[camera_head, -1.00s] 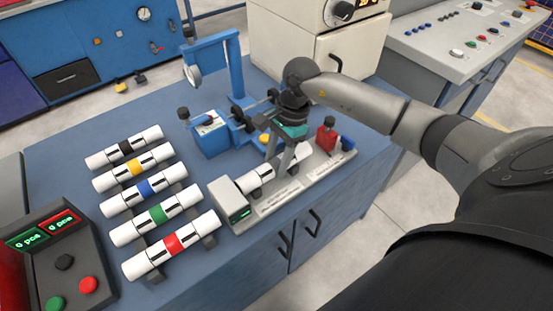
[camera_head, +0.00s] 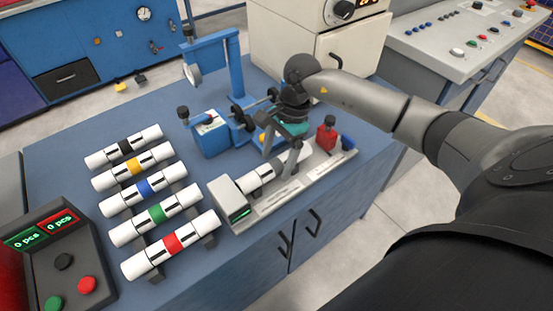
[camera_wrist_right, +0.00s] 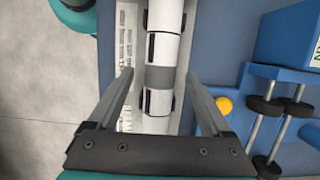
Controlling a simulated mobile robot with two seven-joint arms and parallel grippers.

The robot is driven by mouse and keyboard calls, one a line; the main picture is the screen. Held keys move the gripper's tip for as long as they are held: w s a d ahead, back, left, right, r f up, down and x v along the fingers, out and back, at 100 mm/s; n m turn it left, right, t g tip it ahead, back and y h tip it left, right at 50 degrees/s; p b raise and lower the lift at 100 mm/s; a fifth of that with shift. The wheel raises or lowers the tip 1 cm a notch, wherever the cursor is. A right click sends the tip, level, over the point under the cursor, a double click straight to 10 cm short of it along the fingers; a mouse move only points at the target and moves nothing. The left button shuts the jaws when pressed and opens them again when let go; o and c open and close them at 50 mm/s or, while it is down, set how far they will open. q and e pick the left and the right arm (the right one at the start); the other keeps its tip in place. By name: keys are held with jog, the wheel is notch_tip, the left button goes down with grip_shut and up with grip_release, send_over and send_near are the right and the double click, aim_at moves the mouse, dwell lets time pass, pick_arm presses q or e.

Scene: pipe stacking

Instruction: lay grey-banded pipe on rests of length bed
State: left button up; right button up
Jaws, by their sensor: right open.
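The grey-banded pipe (camera_head: 249,182), white with a grey middle band, lies along the length bed (camera_head: 278,199), partly hidden by my right gripper. In the right wrist view the pipe (camera_wrist_right: 159,78) runs lengthwise in the pale bed (camera_wrist_right: 126,60), with dark rests showing at its sides. My right gripper (camera_head: 278,160) is above the pipe, pointing down. In the wrist view its open fingers (camera_wrist_right: 160,82) stand on either side of the pipe with clear gaps and touch nothing that I can see. My left gripper is not in view.
Several pipes with coloured bands, such as the red-banded pipe (camera_head: 172,243), lie on a rack at left. A blue gauge stand (camera_head: 236,75) rises behind the bed. A red block (camera_head: 326,138) is at the bed's far end. A counter box (camera_head: 62,255) stands front left.

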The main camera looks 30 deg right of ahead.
jog(key=p+v, duration=0.1)
jog(key=v, duration=1.3)
jog(key=shift+r, duration=0.25)
